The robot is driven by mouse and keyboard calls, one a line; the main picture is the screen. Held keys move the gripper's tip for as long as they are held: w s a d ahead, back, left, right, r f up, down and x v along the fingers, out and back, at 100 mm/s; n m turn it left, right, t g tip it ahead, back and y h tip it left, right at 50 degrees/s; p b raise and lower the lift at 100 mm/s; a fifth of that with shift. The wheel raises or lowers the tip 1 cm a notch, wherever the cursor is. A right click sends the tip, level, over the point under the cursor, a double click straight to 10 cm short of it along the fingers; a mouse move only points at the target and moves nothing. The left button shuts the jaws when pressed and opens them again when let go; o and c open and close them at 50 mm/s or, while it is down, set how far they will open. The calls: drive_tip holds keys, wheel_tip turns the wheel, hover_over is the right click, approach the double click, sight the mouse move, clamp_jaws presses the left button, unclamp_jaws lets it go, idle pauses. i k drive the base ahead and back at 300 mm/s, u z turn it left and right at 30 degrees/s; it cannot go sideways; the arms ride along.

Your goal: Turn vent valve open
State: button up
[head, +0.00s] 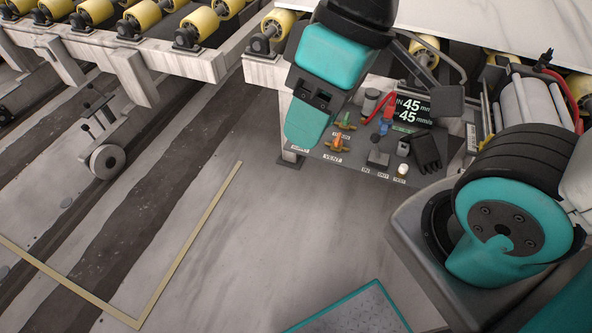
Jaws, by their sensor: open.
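The vent valve (338,144) is a small brass valve with an orange handle. It stands on the grey control shelf behind a "VENT" label (333,159). Its handle appears to lie across the brass body, but it is too small to be sure. A similar valve with a green handle (346,123) stands just behind it. My gripper (374,108) hangs from the top of the view, its jaws spread apart above the shelf. The teal and dark jaw is left of the valves and the dark grey one is to the right. Neither appears to hold anything.
The shelf (352,170) also carries a "45 mm" display (412,108), a black glove (428,152), a red-handled tool (378,106) and small knobs. Yellow rollers (196,27) and a pale slab (510,25) lie behind. The floor in front (280,240) is clear.

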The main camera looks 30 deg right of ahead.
sight(338, 142)
drive_tip(key=u, duration=0.45)
drive_tip(key=k, duration=0.65)
drive_tip(key=u, duration=0.85)
drive_tip(key=i, duration=1.4)
drive_tip(key=z, duration=1.25)
drive_tip(key=i, duration=0.5)
drive_tip(key=z, duration=0.6)
